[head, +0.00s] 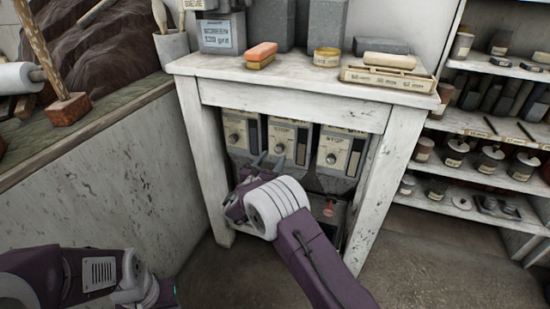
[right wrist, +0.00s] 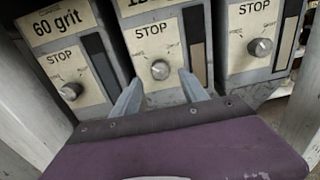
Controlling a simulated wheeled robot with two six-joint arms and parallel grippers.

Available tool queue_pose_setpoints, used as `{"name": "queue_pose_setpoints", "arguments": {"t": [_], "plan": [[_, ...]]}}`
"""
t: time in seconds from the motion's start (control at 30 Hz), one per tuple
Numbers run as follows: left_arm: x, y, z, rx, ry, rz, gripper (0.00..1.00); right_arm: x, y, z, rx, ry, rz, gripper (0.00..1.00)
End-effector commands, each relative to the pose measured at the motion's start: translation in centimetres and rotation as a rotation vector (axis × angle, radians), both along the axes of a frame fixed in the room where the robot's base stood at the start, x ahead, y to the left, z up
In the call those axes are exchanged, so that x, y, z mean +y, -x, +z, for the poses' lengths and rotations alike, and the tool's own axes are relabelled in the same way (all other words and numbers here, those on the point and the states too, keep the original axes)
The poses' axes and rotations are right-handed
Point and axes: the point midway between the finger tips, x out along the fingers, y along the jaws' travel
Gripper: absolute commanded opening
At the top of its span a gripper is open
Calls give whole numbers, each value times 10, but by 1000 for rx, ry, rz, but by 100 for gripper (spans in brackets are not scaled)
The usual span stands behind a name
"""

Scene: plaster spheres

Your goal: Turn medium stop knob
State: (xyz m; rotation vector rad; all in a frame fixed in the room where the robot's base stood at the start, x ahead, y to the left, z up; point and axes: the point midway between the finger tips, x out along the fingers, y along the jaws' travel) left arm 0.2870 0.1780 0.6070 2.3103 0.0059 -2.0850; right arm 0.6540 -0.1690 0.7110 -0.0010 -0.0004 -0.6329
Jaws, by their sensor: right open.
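Three grey units with cream STOP plates stand side by side under the table. The middle unit's round metal stop knob (right wrist: 160,70) is at the centre of the right wrist view, and the knob also shows in the head view (head: 279,149). Its upper label is cut off in the wrist view. My right gripper (head: 271,162) is open and empty. In the wrist view its two fingers (right wrist: 160,92) point at the middle plate, one on each side just below the knob; contact cannot be told. My left arm shows at the lower left, but its fingers are out of view.
The 60 grit unit's knob (right wrist: 71,91) is at left, another knob (right wrist: 260,47) at right. White table legs (head: 390,180) flank the units. The tabletop (head: 330,77) holds blocks and a wooden tray (head: 388,80). A shelf (head: 480,125) with jars stands right.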

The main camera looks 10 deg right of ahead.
Motion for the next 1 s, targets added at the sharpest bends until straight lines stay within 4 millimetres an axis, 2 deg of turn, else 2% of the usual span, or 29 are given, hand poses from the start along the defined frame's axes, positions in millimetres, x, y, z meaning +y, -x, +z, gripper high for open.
{"name": "queue_pose_setpoints", "arguments": {"t": [0.03, 0.2, 0.5, 0.6, 0.7, 1.0], "plan": [[0, 0, -6, 0, 0, 0, 36, -6, -7, -3, -2, -1, -2, 52], [0, 0, -11, 0, 0, 0, 36, -18, -24, -2, 0, -1, -1, 52], [0, 0, -11, 0, 0, 0, 36, -20, -28, 0, 1, -1, 1, 52], [0, 0, -11, 0, 0, 0, 36, -20, -27, 0, 1, -1, 1, 24], [0, 0, -11, 0, 0, 0, 36, -20, -27, 0, 2, -1, 1, 0], [0, 0, -16, 0, 0, 0, 36, -20, -27, -2, -16, -27, 0, 0]]}}
